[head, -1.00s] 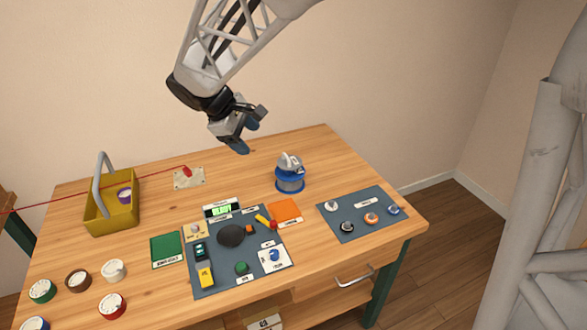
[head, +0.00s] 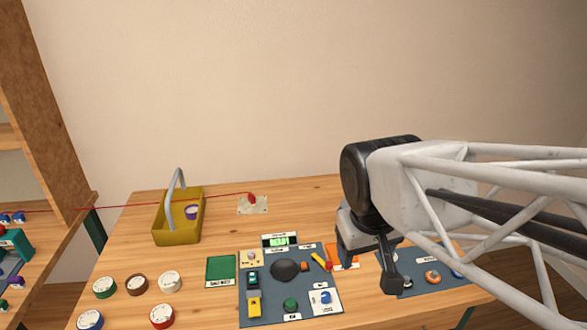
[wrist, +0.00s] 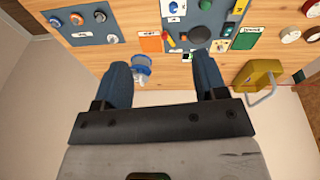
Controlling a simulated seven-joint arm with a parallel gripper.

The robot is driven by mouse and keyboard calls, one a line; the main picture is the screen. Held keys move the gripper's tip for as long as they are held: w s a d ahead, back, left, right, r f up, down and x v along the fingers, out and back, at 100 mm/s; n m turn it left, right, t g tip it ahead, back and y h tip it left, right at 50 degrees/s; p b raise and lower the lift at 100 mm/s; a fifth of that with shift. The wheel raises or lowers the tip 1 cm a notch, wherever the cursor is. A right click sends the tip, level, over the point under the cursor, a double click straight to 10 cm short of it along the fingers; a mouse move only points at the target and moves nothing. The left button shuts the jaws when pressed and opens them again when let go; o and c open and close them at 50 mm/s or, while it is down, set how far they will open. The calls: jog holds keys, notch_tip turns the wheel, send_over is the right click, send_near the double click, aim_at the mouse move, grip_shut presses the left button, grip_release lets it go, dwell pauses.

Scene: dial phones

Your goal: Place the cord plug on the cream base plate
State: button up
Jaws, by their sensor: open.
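The red cord plug (head: 252,197) is at the cream base plate (head: 262,209) on the far part of the table. It appears to rest on the plate; I cannot tell how well it is seated. A thin red cord (head: 150,205) runs from it to the left, past the table's edge. My gripper (head: 368,262) is open and empty, above the table to the right of the plate. Its two blue fingers stand apart in the wrist view (wrist: 163,85). I cannot make out the plug or plate in the wrist view.
A yellow basket (head: 177,238) stands left of the plate; it also shows in the wrist view (wrist: 262,75). A grey panel (head: 262,314) with several parts lies in front. A blue reel (wrist: 141,65) shows between my fingers. Table around the plate is clear.

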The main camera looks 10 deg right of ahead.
jog(key=shift+s+a+f+m+y, duration=0.1)
jog(key=shift+s+f+m+y, duration=0.15)
jog(key=shift+s, duration=0.55)
jog(key=shift+s+a+f+m+y, duration=0.15)
jog(key=shift+s+m, duration=0.2)
jog(key=shift+s, duration=0.4)
jog(key=shift+d, duration=0.1)
